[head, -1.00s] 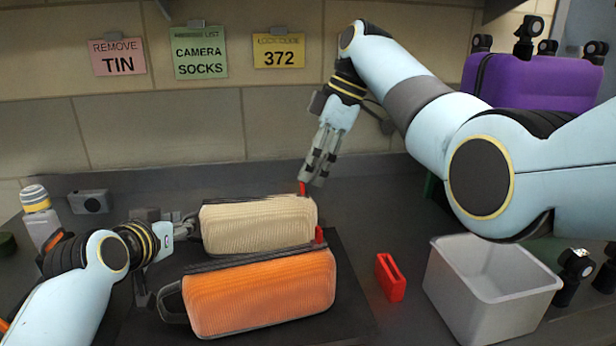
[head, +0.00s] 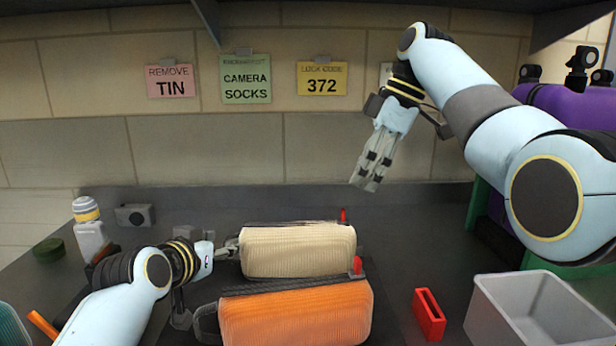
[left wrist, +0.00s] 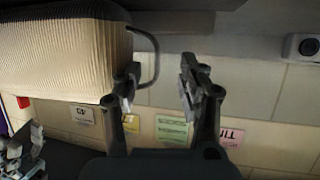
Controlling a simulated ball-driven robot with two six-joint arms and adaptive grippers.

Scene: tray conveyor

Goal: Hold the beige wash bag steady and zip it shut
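The beige wash bag (head: 298,252) lies on its dark base behind an orange bag. Its red zip pull (head: 343,214) stands near the right end of its top edge. In the left wrist view, the bag (left wrist: 55,60) fills the upper left, with a dark loop (left wrist: 155,60) at its end. My left gripper (head: 228,250) is at the bag's left end. In the left wrist view its fingers (left wrist: 160,85) are apart, one overlapping the bag's end. My right gripper (head: 366,176) hangs empty above and behind the pull, fingers slightly apart. How far the zip is closed is unclear.
The orange bag (head: 298,315) with its own red pull (head: 357,265) sits just in front. A red holder (head: 429,314) and a grey bin (head: 490,315) stand right. A bottle (head: 90,238) and a camera (head: 135,216) stand left. Note cards hang on the wall behind.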

